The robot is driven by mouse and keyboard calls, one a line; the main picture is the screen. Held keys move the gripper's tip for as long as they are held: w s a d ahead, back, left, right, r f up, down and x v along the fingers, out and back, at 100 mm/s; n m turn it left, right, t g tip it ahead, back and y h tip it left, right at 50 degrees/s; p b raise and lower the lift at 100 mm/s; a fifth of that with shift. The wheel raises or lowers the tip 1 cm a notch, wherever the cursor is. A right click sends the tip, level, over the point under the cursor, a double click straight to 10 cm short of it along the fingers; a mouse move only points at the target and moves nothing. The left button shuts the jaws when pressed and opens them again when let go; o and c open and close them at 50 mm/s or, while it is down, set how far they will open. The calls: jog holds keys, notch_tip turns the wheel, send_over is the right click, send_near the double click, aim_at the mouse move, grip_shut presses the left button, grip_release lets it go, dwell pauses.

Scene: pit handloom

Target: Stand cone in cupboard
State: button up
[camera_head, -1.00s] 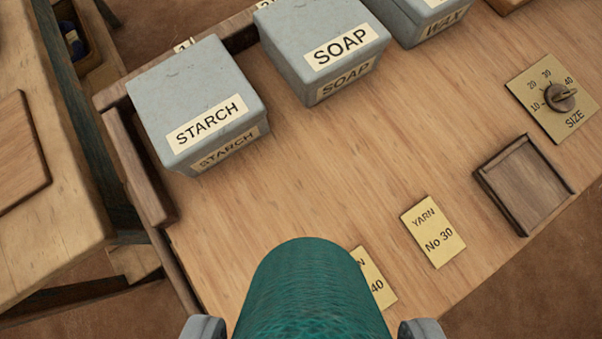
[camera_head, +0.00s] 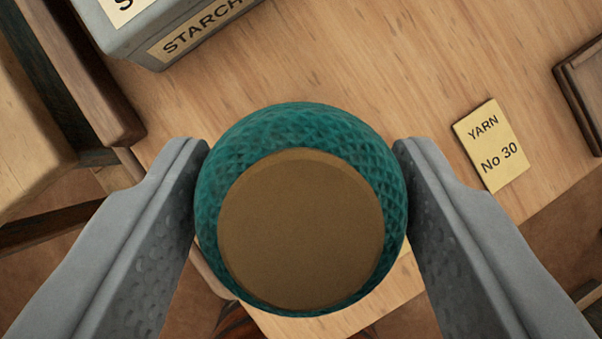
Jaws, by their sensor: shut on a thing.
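A teal yarn cone (camera_head: 300,125) with a flat brown end (camera_head: 300,230) facing the camera fills the middle of the view. My gripper (camera_head: 301,185) is shut on the cone, one grey finger touching each side. The cone is over the wooden table top (camera_head: 400,70) near its front edge. It hides the table beneath it and most of a second yarn card. Whether its lower end touches the table cannot be told. No cupboard can be made out.
A grey STARCH box (camera_head: 165,25) stands at the upper left of the table. A YARN No 30 card (camera_head: 491,145) lies right of the cone. A small wooden tray (camera_head: 585,90) is at the right edge. Another wooden surface (camera_head: 25,140) is at the left.

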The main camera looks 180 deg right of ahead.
jog(key=shift+f, duration=0.8)
jog(key=o, duration=1.4)
jog(key=shift+f, duration=0.15)
jog(key=v, duration=1.2)
